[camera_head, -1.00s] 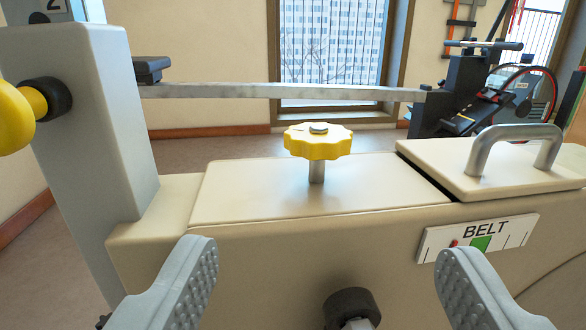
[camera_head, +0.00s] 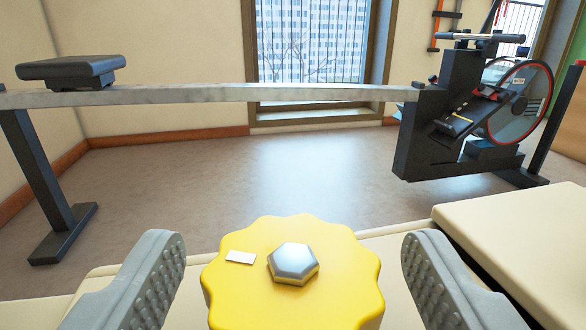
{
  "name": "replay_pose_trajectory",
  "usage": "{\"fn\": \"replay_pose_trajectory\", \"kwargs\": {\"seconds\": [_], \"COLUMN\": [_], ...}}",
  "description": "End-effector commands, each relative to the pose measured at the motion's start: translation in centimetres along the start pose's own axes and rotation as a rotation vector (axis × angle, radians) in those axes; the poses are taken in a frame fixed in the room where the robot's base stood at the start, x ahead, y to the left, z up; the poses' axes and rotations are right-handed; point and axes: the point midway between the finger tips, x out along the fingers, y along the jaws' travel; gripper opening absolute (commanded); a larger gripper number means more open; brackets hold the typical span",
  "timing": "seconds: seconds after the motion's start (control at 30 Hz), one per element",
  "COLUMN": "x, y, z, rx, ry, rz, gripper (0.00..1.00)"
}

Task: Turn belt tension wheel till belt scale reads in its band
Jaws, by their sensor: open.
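The yellow scalloped tension wheel (camera_head: 340,270) is close in front of me at the bottom middle. It has a silver hex nut (camera_head: 293,263) at its centre and a small white mark (camera_head: 241,257) left of the nut. My gripper (camera_head: 275,275) is open, with one grey ribbed finger on each side of the wheel. A gap shows between each finger and the wheel's rim. The belt scale is out of view now, so its reading cannot be seen.
The cream housing (camera_head: 520,240) spreads along the bottom, with a raised cover at right. Beyond it, a rowing machine (camera_head: 440,120) with a long rail (camera_head: 230,93) and black seat (camera_head: 65,70) stands on open floor (camera_head: 260,180) before a window.

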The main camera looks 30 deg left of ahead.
Motion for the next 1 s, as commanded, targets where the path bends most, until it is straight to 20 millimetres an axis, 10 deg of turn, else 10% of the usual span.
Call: {"fn": "replay_pose_trajectory", "kwargs": {"seconds": [0.6, 0.83, 1.0], "x": [3.0, 3.0, 3.0], "y": [0.0, 0.0, 0.0], "z": [0.0, 0.0, 0.0], "rx": [0.001, 0.001, 0.000], "ry": [-0.001, -0.001, 0.000], "rz": [0.001, 0.001, -0.010], "gripper": [0.70, 0.27, 0.25]}}
